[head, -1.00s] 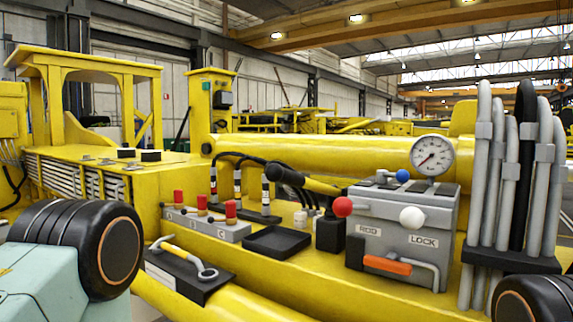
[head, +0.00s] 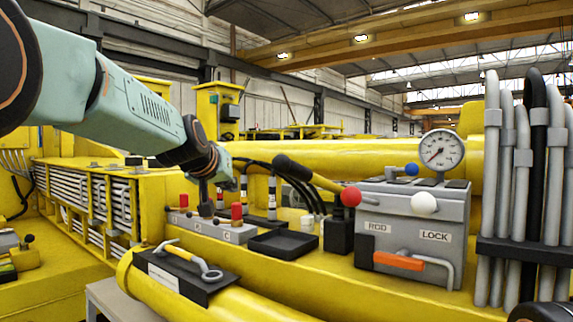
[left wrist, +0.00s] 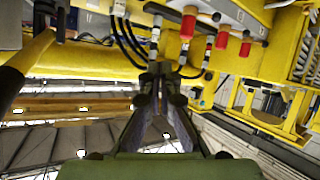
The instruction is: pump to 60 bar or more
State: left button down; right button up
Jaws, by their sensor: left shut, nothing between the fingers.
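The pump is a grey box (head: 400,212) with ROD and LOCK labels, a red ball knob (head: 351,196), a white ball knob (head: 425,203) and a blue knob (head: 411,169). Its round white gauge (head: 441,149) has a needle pointing to the lower left; the figures are too small to read. The pump lever (head: 309,174), yellow with a black grip, slants up to the left. My left gripper (head: 206,209) is shut and empty, pointing down by the red-capped valves, left of the lever grip. In the left wrist view its fingers (left wrist: 160,78) are together. My right gripper is out of view.
The grey valve block (head: 215,228) has several red caps (head: 237,211). Black hoses (head: 290,177) run behind the gripper. Upright grey pipes (head: 510,200) stand at right.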

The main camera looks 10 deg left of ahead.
pick_arm(q)
jog(key=s+d+r+m+h, duration=0.1)
jog(key=s+d+r, duration=0.1)
jog(key=r, duration=0.5)
jog(key=s+d+r+m+h, duration=0.1)
jog(key=s+d+r, duration=0.1)
jog(key=r, duration=0.6)
jog(key=s+d+r+m+g+h, duration=0.2)
jog(key=s+d+m+g+h, duration=0.1)
jog(key=s, duration=0.3)
jog(key=shift+s+d+m, duration=0.2)
jog(key=shift+d+m, duration=0.1)
jog(key=shift+d, duration=0.55)
jog(key=shift+r, duration=0.1)
